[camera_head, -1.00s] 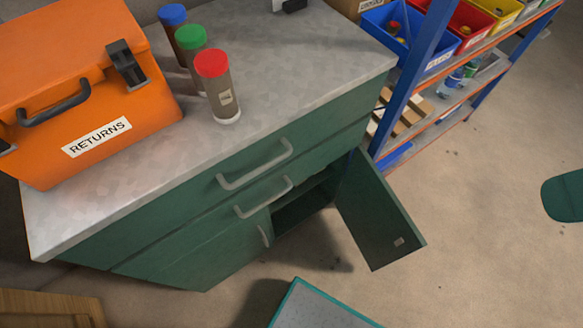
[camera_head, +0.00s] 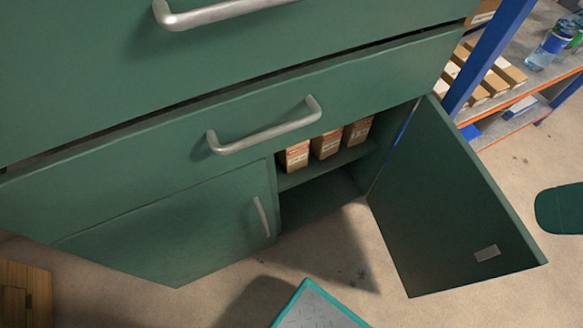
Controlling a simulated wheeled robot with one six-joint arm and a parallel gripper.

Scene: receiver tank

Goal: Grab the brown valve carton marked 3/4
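Three small brown cartons with reddish-orange and pale markings stand in a row on the shelf inside the open right side of the green cabinet (camera_head: 150,225). They are the left carton (camera_head: 296,156), the middle carton (camera_head: 326,144) and the right carton (camera_head: 358,131). Their print is too small to read, so I cannot tell which is marked 3/4. The drawer front above hides their tops. My gripper is not in view.
The cabinet's right door (camera_head: 450,200) stands open to the right. Its left door (camera_head: 170,230) is shut. A blue and orange rack (camera_head: 490,60) with wooden blocks and bottles stands at right. A teal-edged grey platform (camera_head: 318,308) is at the bottom.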

